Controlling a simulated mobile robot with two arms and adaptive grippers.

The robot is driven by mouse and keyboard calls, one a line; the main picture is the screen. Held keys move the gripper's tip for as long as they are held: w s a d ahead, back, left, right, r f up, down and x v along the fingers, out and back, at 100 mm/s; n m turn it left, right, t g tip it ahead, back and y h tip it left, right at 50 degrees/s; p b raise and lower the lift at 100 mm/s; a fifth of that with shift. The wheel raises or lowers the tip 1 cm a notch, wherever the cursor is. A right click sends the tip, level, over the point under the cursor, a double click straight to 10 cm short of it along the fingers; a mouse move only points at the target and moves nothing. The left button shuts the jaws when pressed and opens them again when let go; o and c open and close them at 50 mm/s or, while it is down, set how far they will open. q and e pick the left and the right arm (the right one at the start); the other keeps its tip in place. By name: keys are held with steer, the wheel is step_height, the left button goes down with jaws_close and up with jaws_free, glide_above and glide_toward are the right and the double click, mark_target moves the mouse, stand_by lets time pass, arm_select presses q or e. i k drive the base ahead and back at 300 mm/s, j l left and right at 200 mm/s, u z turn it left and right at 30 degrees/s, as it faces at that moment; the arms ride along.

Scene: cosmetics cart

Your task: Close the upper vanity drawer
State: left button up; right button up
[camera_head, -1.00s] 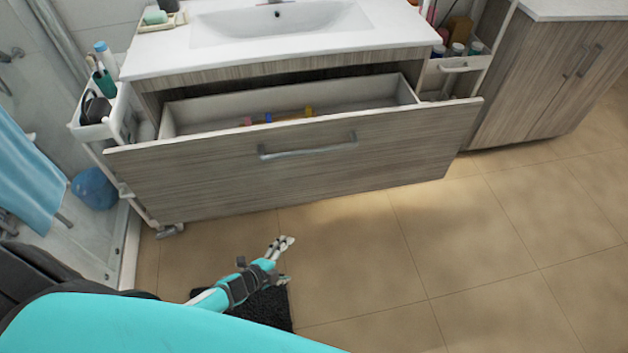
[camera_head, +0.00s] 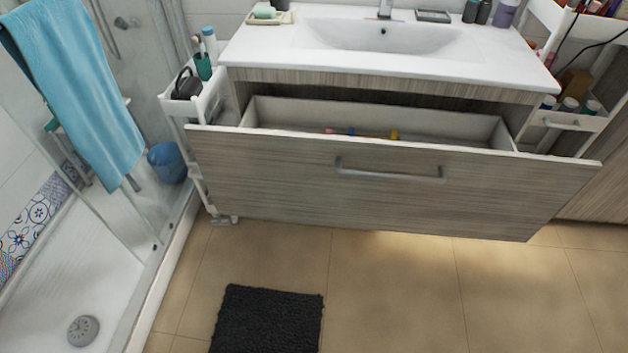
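The upper vanity drawer (camera_head: 270,185) is pulled out below the white sink top (camera_head: 480,62). Its wood-grain front carries a horizontal metal handle (camera_head: 390,174). Inside the drawer lie a few small coloured items, among them a yellow one (camera_head: 394,135). The drawer front hides whatever is below it on the vanity. Neither of my grippers is in view, and nothing of mine touches the drawer.
A white cart (camera_head: 205,105) with bottles stands left of the vanity, and another white cart (camera_head: 568,122) stands right. A black mat (camera_head: 267,322) lies on the tiled floor. The shower tray (camera_head: 100,285) and glass are at the left. Floor before the drawer is otherwise clear.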

mark_target(453, 174)
steer(key=i+l+u, duration=0.15)
steer(key=l+u, duration=0.6)
steer(key=l, duration=0.15)
steer(key=l+u, duration=0.35)
steer(key=l, duration=0.15)
steer(key=l+u, duration=0.1)
steer(key=l, duration=1.1)
